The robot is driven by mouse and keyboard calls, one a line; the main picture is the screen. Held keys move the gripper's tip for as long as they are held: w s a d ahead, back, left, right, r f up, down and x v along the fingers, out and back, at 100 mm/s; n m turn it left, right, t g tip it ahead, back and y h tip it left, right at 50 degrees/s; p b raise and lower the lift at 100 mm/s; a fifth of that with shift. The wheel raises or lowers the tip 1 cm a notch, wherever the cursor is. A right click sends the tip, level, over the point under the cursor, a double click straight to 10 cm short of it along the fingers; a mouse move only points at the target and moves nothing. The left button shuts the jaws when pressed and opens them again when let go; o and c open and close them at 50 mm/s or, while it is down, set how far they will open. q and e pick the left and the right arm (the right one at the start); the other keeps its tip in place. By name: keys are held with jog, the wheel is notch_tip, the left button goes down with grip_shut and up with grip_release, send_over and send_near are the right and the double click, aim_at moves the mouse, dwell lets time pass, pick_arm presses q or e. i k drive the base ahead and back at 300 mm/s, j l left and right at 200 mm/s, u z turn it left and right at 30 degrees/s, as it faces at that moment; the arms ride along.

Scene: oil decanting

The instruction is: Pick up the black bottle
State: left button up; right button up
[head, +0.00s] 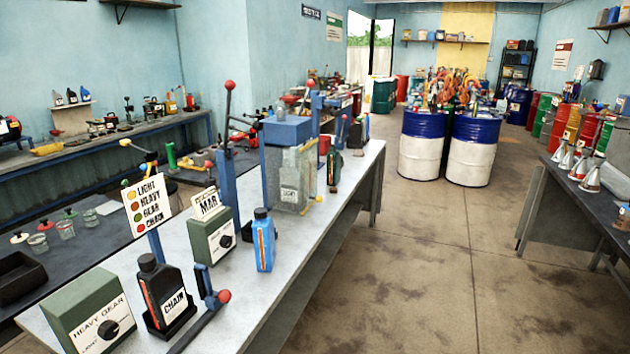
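A black bottle (172,299) with a white CHAIN label and an orange stripe stands upright in a dark holder near the front of the grey-white bench (262,308). A smaller dark bottle (334,170) with a reddish label stands upright farther back, near the bench's right edge. A blue bottle (264,243) stands upright between them. Neither of my grippers shows in the head view.
A green HEAVY GEAR box (91,316) stands left of the black bottle, and a red-knobbed lever (214,308) stands close on its right. A green dial box (213,238) and a sign (147,206) rise behind. The floor to the right is open.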

aim_at(163, 286)
jog(key=u, duration=0.55)
jog(key=i+l+u, duration=0.25)
jog(key=u, duration=0.15)
jog(key=i+l+u, duration=0.15)
jog(key=l+u, duration=0.2)
jog(key=i+l+u, duration=0.15)
jog(key=l+u, duration=0.25)
